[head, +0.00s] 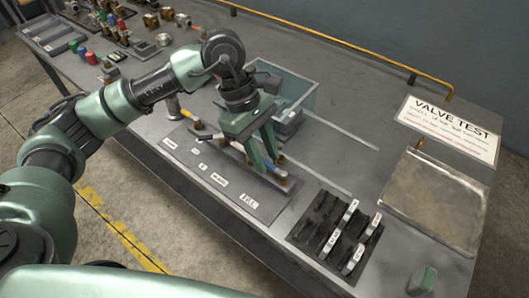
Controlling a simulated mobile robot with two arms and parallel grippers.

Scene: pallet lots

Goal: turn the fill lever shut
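A grey valve plate (225,178) lies along the front of the bench with brass fittings and small white labels. The largest label (249,199), near its right end, is too blurred to read surely. My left gripper (262,161) points down over the right half of the plate, its two green fingers apart.
A clear-walled bin (297,92) stands behind the gripper. A dark rack (335,232) with labelled tags is at the right front. A VALVE TEST sign (449,125) and a metal tray (433,196) lie farther right. Several fittings crowd the far left.

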